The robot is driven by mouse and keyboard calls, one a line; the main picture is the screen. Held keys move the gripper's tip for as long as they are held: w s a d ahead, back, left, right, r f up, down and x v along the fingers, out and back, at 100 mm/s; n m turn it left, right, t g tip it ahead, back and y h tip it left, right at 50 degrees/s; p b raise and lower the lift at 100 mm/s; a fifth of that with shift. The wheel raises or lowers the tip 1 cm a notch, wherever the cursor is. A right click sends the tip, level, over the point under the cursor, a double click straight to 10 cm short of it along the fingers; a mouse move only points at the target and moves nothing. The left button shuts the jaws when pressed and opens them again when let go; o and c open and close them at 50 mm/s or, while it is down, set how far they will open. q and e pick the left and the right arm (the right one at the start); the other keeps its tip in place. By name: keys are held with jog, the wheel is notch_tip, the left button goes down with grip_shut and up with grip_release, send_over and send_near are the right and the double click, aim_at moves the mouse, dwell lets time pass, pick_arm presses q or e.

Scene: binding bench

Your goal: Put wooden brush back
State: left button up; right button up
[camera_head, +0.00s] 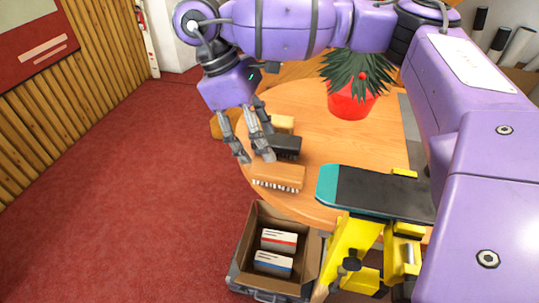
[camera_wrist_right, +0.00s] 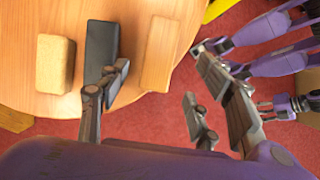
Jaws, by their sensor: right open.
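The wooden brush (camera_head: 279,177), a tan block with pale bristles along its lower side, lies on the round wooden table near its left edge. It also shows in the right wrist view (camera_wrist_right: 162,47), top centre. A black block (camera_head: 287,147) lies beside it, then a yellowish block (camera_head: 281,124). My right gripper (camera_head: 256,158) is open and empty at the table's edge, by the left ends of the black block and brush. In the wrist view the gripper's (camera_wrist_right: 150,85) left finger overlaps the black block (camera_wrist_right: 101,48).
An open box (camera_head: 241,246) with two labelled packs stands below the table's front edge. A dark board with a teal end (camera_head: 327,185) sits on a yellow stand right of the brush. A red-potted plant (camera_head: 351,103) stands behind. The tabletop's middle (camera_head: 320,140) is clear.

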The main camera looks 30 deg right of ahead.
jog(key=shift+v, duration=1.35)
